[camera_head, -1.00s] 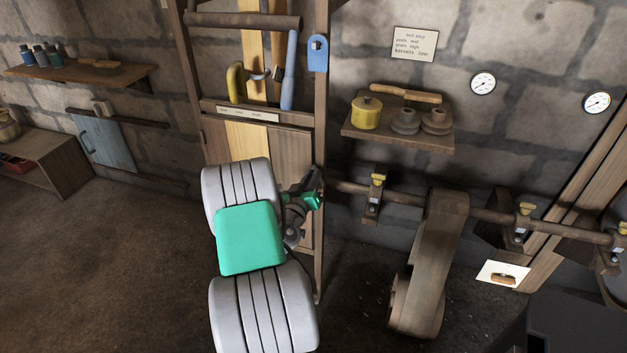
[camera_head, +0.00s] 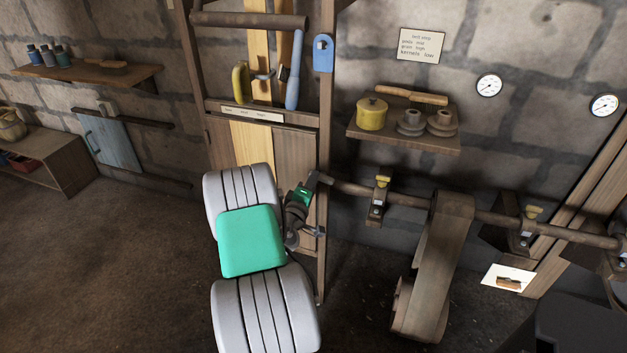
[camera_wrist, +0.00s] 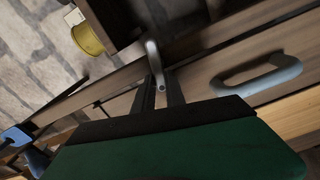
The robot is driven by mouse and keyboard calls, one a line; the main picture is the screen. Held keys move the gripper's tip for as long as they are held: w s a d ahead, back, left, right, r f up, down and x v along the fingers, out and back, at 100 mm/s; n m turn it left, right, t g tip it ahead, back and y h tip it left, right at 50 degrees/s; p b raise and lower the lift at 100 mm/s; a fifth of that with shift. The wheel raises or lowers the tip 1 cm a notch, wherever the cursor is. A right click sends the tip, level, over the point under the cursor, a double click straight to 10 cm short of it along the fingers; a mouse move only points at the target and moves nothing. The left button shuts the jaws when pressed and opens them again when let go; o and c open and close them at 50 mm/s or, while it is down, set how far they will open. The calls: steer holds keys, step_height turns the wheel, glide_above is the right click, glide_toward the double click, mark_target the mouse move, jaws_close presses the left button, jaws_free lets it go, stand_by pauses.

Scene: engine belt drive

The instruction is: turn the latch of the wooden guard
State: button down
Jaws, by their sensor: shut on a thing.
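The wooden guard (camera_head: 294,160) is a plank panel in the frame behind my arm; its boards also show in the wrist view (camera_wrist: 215,68). The latch (camera_wrist: 153,58) is a small grey lever at the guard's edge in the wrist view. My gripper (camera_wrist: 161,84) is shut on the latch, with its dark fingers on either side of the lever's lower part. A grey curved handle (camera_wrist: 258,76) is on the boards to the right of the fingers. In the head view my gripper (camera_head: 322,179) is at the guard's right post, and the latch is too small to make out.
A wooden shaft (camera_head: 400,198) runs right from beside the gripper, with a broad belt (camera_head: 440,245) hanging from it. A shelf (camera_head: 400,137) with a yellow pot (camera_head: 372,113) is at the upper right. The floor at left is clear.

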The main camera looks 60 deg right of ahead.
steer(key=shift+f+n, duration=0.25)
steer(key=shift+n, duration=0.95)
steer(key=c, duration=1.4)
jaws_free()
steer(key=a, duration=0.5)
steer(key=s+a+b, duration=0.1)
steer(key=a, duration=0.1)
steer(key=shift+s+a, duration=0.1)
steer(key=shift+a, duration=0.3)
